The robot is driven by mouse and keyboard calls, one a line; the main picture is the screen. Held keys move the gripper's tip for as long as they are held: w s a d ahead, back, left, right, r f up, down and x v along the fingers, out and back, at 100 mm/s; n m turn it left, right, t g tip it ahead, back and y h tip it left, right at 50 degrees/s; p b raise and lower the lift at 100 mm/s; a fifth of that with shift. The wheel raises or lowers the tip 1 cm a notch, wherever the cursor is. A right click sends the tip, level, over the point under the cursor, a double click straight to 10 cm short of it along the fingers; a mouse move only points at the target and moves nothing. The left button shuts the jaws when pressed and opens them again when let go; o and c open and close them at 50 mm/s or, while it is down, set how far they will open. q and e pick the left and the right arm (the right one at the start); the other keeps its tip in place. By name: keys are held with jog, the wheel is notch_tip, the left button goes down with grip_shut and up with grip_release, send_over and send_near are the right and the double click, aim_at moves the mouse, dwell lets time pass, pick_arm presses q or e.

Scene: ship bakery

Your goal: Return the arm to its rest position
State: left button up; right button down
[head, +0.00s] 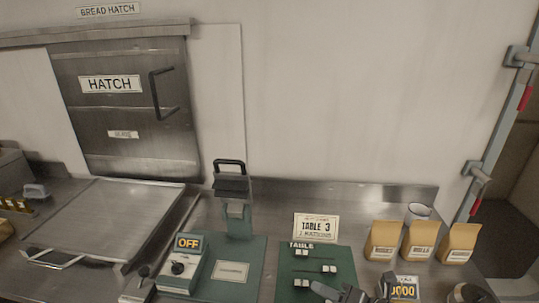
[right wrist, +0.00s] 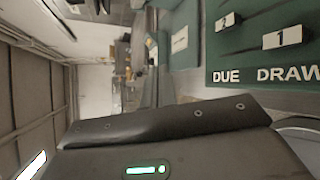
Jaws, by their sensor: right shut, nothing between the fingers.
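My right gripper (head: 350,294) shows as a dark shape at the bottom edge of the head view, in front of the green TABLE panel (head: 316,262). Its jaws are shut with nothing between them; the lower part is cut off by the frame. In the right wrist view a dark body part of mine with a small green light fills the lower part, beside a green panel (right wrist: 262,40) with white tags "2" and "1" and the words "DUE DRAW". My left gripper is not in view.
Near my right gripper are a small number sign (head: 404,288), three paper bags (head: 420,240) and a cup (head: 419,211). A TABLE 3 card (head: 316,228) stands behind the panel. Left are an OFF switch box (head: 180,270), a lever press (head: 236,205) and a metal tray (head: 110,215) below the hatch (head: 125,110).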

jog(key=s+d+f+m+g+h, duration=0.3)
jog(key=s+d+f+m+h, duration=0.25)
jog(key=s+f+m, duration=0.7)
jog(key=s+d+f+m+g+h, duration=0.3)
jog(key=s+d+f+m+h, duration=0.35)
jog(key=m, duration=1.15)
notch_tip(320, 180, down, 30)
jog(key=s+r+g+y+b, duration=0.1)
jog(key=s+g+y+b, duration=0.1)
jog(key=b, duration=0.3)
jog(key=s+d+f+b, duration=0.1)
jog(key=s+f+b, duration=0.1)
jog(key=s+f, duration=0.6)
jog(key=s+d+f+g+b, duration=0.1)
jog(key=s+d+f+b, duration=0.1)
jog(key=s+f, duration=0.7)
notch_tip(320, 180, down, 6)
jog(key=shift+d+r+b, duration=0.15)
jog(key=shift+d+b, duration=0.05)
jog(key=shift+b, duration=0.3)
